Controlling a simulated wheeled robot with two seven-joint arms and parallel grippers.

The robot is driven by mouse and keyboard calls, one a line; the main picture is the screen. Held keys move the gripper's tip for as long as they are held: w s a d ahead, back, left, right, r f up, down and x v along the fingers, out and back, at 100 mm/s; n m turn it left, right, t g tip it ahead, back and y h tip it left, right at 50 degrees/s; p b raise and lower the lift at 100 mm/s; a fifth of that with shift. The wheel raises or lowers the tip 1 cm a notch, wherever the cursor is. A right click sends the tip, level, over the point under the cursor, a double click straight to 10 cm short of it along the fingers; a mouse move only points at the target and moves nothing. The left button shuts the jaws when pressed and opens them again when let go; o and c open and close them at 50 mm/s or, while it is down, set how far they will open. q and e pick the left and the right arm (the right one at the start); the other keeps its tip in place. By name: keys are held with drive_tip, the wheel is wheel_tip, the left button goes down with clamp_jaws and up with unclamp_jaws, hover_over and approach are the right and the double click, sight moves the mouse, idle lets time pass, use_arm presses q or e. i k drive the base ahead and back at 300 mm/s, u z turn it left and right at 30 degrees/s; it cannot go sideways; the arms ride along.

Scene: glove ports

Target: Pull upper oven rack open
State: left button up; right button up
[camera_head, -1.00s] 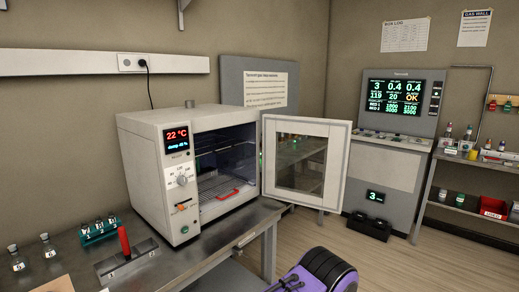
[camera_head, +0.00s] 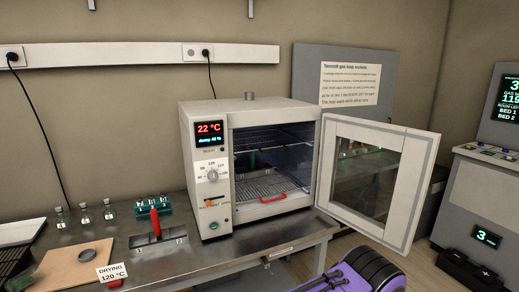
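The white oven (camera_head: 204,110) stands on the metal bench with its glass door (camera_head: 378,180) swung wide open to the right. Inside, the upper rack (camera_head: 268,144) is a thin wire shelf high in the dark chamber, and it looks pushed in. A lower rack (camera_head: 262,187) lies near the chamber floor. A red handle (camera_head: 273,199) shows at the lower front of the opening.
A red upright handle on a metal block (camera_head: 170,237), a green vial rack (camera_head: 150,207) and several small bottles stand left of the oven. A "DRYING 120 °C" card (camera_head: 112,272) is at the front. A purple and black form (camera_head: 358,272), unclear what, shows at bottom.

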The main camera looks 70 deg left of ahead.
sight(287, 148)
drive_tip(key=u, duration=0.75)
drive_tip(key=i, duration=0.75)
drive_tip(key=u, duration=0.95)
